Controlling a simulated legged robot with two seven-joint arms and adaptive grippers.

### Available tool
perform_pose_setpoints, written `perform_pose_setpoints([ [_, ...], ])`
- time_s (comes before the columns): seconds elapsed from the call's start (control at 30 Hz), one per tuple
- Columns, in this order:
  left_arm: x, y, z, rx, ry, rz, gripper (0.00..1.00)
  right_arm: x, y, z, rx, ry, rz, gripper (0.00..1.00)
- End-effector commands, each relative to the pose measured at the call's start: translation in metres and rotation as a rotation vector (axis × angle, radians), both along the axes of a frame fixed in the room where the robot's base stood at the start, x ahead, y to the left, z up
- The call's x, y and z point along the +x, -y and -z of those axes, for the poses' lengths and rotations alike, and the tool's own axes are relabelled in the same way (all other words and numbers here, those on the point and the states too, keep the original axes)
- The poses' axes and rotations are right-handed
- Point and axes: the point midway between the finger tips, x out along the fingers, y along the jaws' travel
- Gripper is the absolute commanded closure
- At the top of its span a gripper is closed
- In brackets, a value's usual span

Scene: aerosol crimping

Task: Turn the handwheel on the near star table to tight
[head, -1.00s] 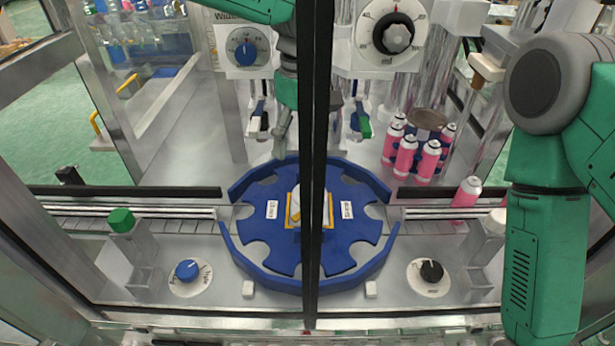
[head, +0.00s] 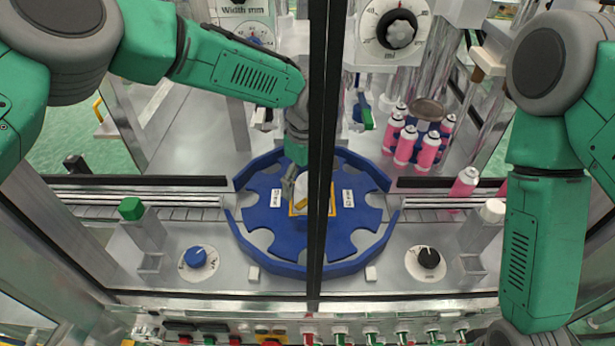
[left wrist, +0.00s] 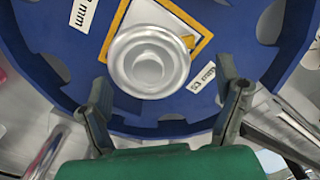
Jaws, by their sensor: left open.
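The near star table (head: 262,215) is a blue notched disc, which also fills much of the left wrist view (left wrist: 60,60). At its centre, on a yellow-edged square plate, is a pale round handwheel (head: 302,184), partly hidden by a dark upright post and my gripper. In the left wrist view the handwheel (left wrist: 148,62) shows from above as silvery white. My left gripper (head: 290,188) is just beside and above it; in the left wrist view its fingers (left wrist: 165,95) are spread wide, with the handwheel beyond their tips and nothing between them. My right gripper is out of view.
The dark upright post (head: 317,240) stands in front of the star table. A blue knob (head: 195,257) and a black knob (head: 429,257) flank it. Pink cans (head: 427,152) stand at the back right. A dial (head: 394,31) hangs above.

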Motion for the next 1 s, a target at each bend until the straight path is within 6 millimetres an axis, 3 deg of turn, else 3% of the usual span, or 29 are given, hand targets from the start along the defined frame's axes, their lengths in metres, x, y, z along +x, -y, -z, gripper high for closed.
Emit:
perform_pose_setpoints([
  [0.1,-0.0008,0.0047,-0.0004,0.002,0.001,0.002,0.15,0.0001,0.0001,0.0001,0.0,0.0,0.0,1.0],
  [0.23,-0.0011,0.0073,-0.0006,0.005,0.001,0.002,0.61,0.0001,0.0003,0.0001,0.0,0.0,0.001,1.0],
  [0.27,-0.0013,0.0074,-0.0006,0.005,0.001,0.002,0.66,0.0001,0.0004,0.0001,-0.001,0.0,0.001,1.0],
  [1.0,-0.0012,0.006,-0.0018,0.0,0.003,0.037,0.66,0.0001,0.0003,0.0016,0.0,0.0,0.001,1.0],
])
